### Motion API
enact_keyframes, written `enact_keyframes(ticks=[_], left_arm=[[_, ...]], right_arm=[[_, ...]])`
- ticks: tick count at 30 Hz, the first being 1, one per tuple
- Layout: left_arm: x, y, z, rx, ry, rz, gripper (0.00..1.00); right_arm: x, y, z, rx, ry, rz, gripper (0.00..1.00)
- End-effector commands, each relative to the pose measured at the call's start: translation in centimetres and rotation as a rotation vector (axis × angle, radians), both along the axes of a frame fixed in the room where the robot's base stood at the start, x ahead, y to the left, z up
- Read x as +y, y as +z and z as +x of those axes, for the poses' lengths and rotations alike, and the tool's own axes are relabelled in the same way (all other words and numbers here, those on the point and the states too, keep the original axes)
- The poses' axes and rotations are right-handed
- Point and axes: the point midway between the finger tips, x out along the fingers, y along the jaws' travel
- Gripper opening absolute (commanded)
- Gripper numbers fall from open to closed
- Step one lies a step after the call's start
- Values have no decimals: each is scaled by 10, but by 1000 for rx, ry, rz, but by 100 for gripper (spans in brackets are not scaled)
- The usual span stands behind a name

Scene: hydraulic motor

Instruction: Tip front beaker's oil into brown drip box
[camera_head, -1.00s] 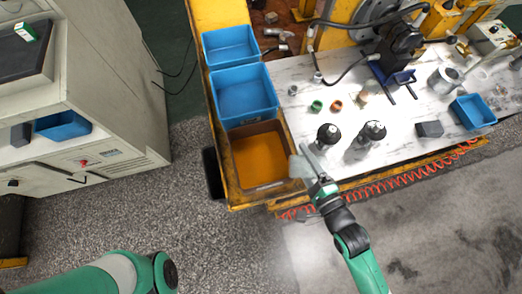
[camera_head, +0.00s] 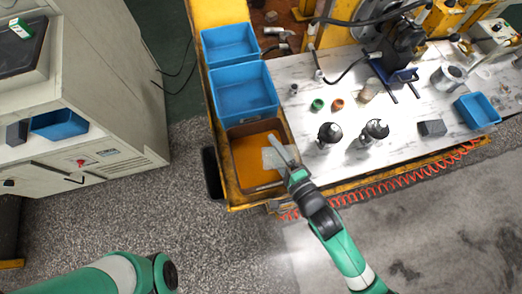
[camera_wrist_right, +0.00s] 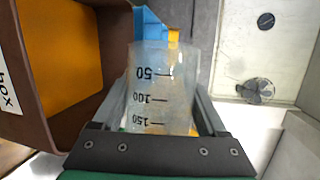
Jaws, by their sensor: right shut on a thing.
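My right gripper (camera_head: 281,154) is shut on a clear beaker (camera_head: 270,159), above the right part of the brown drip box (camera_head: 264,189). The box has an orange floor or contents (camera_head: 248,166). In the right wrist view, the beaker (camera_wrist_right: 162,88) sits between both fingers, with marks 50, 100 and 150 facing the camera. A faint amber tint shows in its lower part; the oil level and exact tilt cannot be told. The brown box (camera_wrist_right: 90,62) is close on the left in that view. My left arm shows at the lower left; its gripper is out of frame.
Two blue bins (camera_head: 245,92) (camera_head: 230,42) stand behind the brown box. Two dark-topped bottles (camera_head: 328,135) (camera_head: 373,132) stand on the white table right of my gripper. Another beaker (camera_head: 370,91) stands farther back. A red coiled hose (camera_head: 400,179) runs along the front edge.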

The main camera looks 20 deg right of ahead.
Motion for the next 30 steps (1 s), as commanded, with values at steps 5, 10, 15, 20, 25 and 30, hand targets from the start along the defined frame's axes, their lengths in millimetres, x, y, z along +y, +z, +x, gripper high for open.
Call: enact_keyframes(ticks=[5,10,15,20,25,30], left_arm=[[0,-8,0,0,0,0,50],[0,-14,0,0,0,0,50],[0,-21,0,0,0,0,50],[0,-27,0,0,0,0,50],[0,-35,0,0,0,0,50],[0,-39,0,0,0,0,50]], right_arm=[[15,-7,15,3,29,-19,15],[28,-12,29,9,56,-36,15],[41,-17,43,13,82,-54,15],[54,-22,55,19,107,-70,15],[67,-28,69,22,133,-88,15],[75,-29,77,27,149,-99,15]])
